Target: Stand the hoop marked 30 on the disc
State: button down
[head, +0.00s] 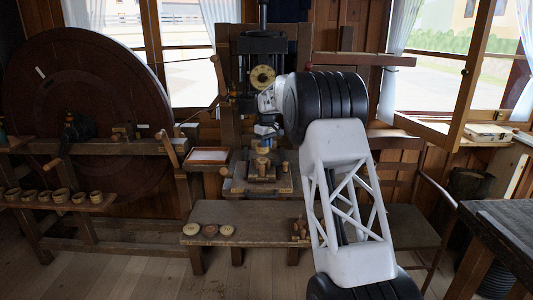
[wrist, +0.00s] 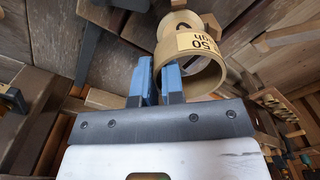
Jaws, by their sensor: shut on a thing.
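My gripper (wrist: 157,84) has two blue fingers, shut on the wall of a tan hoop (wrist: 205,72). One finger is inside the hoop's open end and the other outside. A label on the hoop looks like "50" with letters under it; I cannot read a 30. In the head view my gripper (head: 265,131) is above the wooden block stand at the machine's foot, where the hoop is hard to make out. Three small round pieces, including a reddish one (head: 210,230), lie on the low bench. I cannot tell which thing is the task's disc.
A dark press-like machine (head: 263,45) with a round dial stands behind my gripper. A row of small cups (head: 60,196) is on the left shelf, before a large wooden wheel (head: 85,95). A white-topped tray (head: 208,156) is left of the stand. The low bench (head: 262,218) has bare room mid-top.

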aim_at(267, 152)
jog(key=shift+f, duration=0.1)
jog(key=shift+f, duration=1.65)
jog(key=shift+f, duration=0.25)
jog(key=c, duration=1.2)
grip_release()
jog(key=shift+c, duration=0.2)
notch_tip(267, 152, up, 12)
jog(key=shift+r, duration=0.25)
